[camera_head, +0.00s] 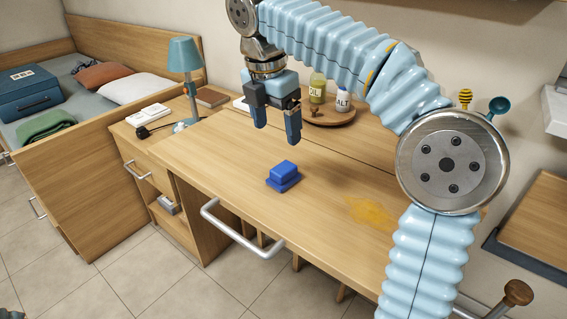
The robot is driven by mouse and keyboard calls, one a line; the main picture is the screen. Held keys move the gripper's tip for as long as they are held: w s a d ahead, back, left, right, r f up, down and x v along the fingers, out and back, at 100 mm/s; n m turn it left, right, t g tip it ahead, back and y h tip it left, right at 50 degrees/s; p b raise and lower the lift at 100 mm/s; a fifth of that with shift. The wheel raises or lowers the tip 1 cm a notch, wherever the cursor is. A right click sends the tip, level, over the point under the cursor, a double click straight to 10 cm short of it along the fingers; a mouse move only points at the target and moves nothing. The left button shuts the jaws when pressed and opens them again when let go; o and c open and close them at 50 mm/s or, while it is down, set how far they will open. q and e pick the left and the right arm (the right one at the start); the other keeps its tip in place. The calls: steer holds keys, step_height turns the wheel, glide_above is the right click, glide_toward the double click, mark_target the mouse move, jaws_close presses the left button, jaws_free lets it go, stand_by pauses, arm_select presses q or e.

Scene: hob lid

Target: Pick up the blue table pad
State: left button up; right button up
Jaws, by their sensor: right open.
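The blue table pad (284,174) sits on the wooden desk, near its front edge. It looks like a small block with a raised part on a wider, flat base. My right gripper (277,137) hangs above and slightly behind the pad in the picture, with its fingers pointing down. Its two dark fingers are apart, with nothing between them. A clear gap shows between the fingertips and the pad. I do not see my left gripper.
A yellow stain (368,210) marks the desk (225,150) right of the pad. A round tray (330,119) with bottles stands at the back. A teal lamp (186,56) is at the left. A drawer handle (240,232) juts from the front. The desk around the pad is clear.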

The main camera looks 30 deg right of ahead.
steer(key=b, duration=0.1)
glide_above(283, 167)
steer(key=a, duration=0.1)
steer(key=f, duration=0.6)
steer(key=shift+s+f, duration=0.25)
steer(key=shift+f, duration=0.15)
steer(key=f, duration=0.2)
steer(key=f+b, duration=0.1)
steer(key=f, duration=0.1)
steer(key=d+f, duration=0.1)
steer(key=shift+w+f, duration=0.2)
steer(key=shift+f, duration=0.2)
steer(key=shift+c, duration=0.2)
steer(key=c, duration=1.1)
steer(key=shift+r, duration=0.15)
